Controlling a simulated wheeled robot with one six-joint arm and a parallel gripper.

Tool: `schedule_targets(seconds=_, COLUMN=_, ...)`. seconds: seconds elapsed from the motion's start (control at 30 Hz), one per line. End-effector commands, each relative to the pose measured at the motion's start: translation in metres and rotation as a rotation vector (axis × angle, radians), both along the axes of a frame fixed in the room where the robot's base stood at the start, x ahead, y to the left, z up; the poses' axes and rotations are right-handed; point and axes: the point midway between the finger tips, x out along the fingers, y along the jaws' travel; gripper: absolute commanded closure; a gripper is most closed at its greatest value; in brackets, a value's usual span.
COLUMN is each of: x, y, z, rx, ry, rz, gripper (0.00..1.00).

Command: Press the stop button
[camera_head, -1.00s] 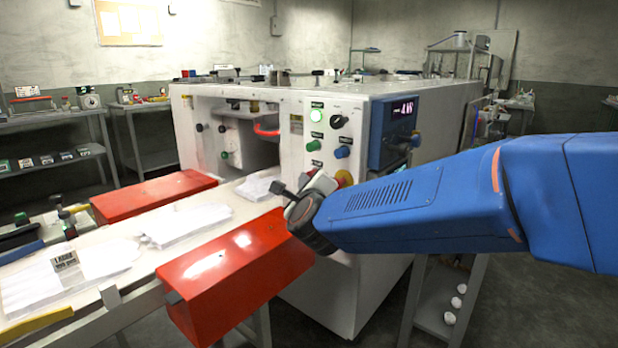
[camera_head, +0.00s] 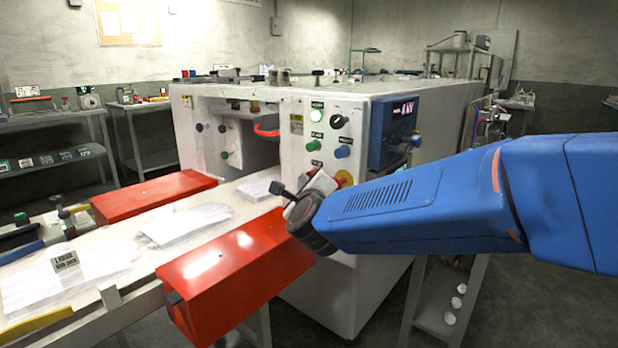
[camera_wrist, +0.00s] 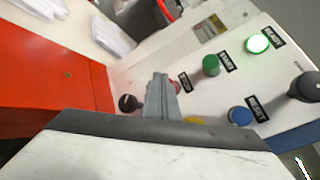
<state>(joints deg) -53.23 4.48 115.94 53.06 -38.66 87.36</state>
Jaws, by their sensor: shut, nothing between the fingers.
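The red stop button (camera_wrist: 175,87), beside a label reading STOP, is mostly hidden behind my gripper's fingers in the wrist view. My gripper (camera_wrist: 158,77) is shut and empty, its grey fingers pointing at the panel right by the button. Whether they touch it I cannot tell. In the head view my gripper (camera_head: 284,192) is in front of the lower part of the machine's white control panel (camera_head: 297,150). There my blue arm reaches in from the right.
The panel also carries a lit green lamp (camera_wrist: 257,43), a green button (camera_wrist: 211,65), a blue button (camera_wrist: 240,116), black knobs (camera_wrist: 128,103) and a yellow ring (camera_head: 346,178).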

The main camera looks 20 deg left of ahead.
Motion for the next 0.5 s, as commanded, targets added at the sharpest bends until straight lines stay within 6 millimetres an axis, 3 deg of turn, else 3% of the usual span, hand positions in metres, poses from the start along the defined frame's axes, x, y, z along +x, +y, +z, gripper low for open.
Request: schedule_targets(seconds=0.5, x=-0.0100, y=0.0041, z=0.0001, rx=-0.001, ry=-0.001, rz=0.001, gripper=1.00)
